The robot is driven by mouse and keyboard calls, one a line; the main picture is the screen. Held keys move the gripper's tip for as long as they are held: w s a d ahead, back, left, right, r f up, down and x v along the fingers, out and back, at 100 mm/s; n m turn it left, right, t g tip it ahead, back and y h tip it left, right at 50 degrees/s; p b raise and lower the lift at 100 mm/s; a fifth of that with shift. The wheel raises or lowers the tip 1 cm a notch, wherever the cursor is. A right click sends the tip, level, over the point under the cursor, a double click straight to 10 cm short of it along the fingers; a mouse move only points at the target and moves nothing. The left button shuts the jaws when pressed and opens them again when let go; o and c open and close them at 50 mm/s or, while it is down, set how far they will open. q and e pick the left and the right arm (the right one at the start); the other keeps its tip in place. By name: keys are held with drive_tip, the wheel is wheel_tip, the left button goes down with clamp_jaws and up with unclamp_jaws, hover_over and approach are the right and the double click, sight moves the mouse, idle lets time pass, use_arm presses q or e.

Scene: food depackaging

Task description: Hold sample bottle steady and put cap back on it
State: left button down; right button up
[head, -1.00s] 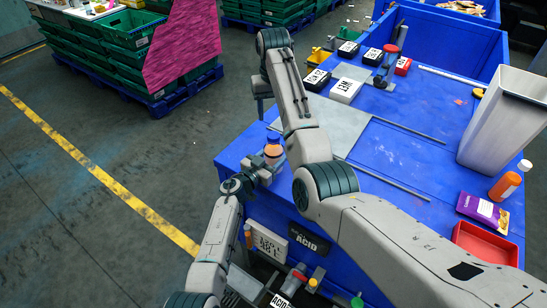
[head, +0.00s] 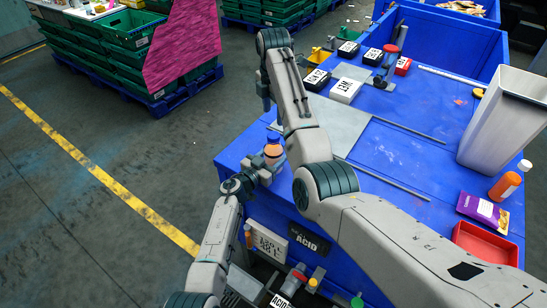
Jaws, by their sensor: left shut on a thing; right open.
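The sample bottle (head: 273,151) is small and orange and stands at the left edge of the blue bench. A blue part (head: 273,138) shows at its top; I cannot tell whether this is the cap or how it sits. My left gripper (head: 264,168) reaches in from below and is shut on the bottle, partly hiding its lower side. My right gripper (head: 267,108) hangs down from the bent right arm, open, above and apart from the bottle. Its fingers are small and partly dark, and I see nothing between them.
The blue bench (head: 400,155) has free room in its middle. Labelled black and white boxes (head: 345,90) stand at the back. A grey bin (head: 503,120), an orange bottle (head: 505,186), a purple packet (head: 483,209) and a red tray (head: 486,243) are at the right.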

sight(273, 135)
use_arm(q)
drive_tip(key=shift+f, duration=0.1)
use_arm(e)
drive_tip(key=n, duration=0.4)
drive_tip(key=shift+n, duration=0.3)
drive_tip(key=shift+f, duration=4)
drive_tip(key=c, duration=1)
drive_tip(key=shift+c, duration=0.2)
